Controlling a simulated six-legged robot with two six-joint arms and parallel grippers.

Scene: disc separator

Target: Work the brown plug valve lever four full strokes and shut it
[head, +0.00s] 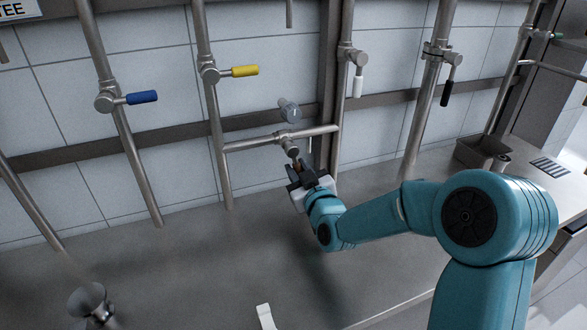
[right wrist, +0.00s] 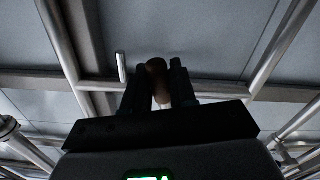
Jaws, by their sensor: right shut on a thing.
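The brown plug valve lever (right wrist: 157,78) shows in the right wrist view between the two dark fingers of my right gripper (right wrist: 159,88). In the head view the brown lever (head: 296,162) is a small patch, mostly hidden by the fingers. It hangs down from the valve body (head: 287,144) on the horizontal cross pipe. My right gripper (head: 298,171) is shut on the lever, just below the valve. My left gripper is not in view.
Other valves have a blue lever (head: 142,97), a yellow lever (head: 245,71), a white lever (head: 357,86) and a black lever (head: 446,93). The counter (head: 180,265) below is largely clear.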

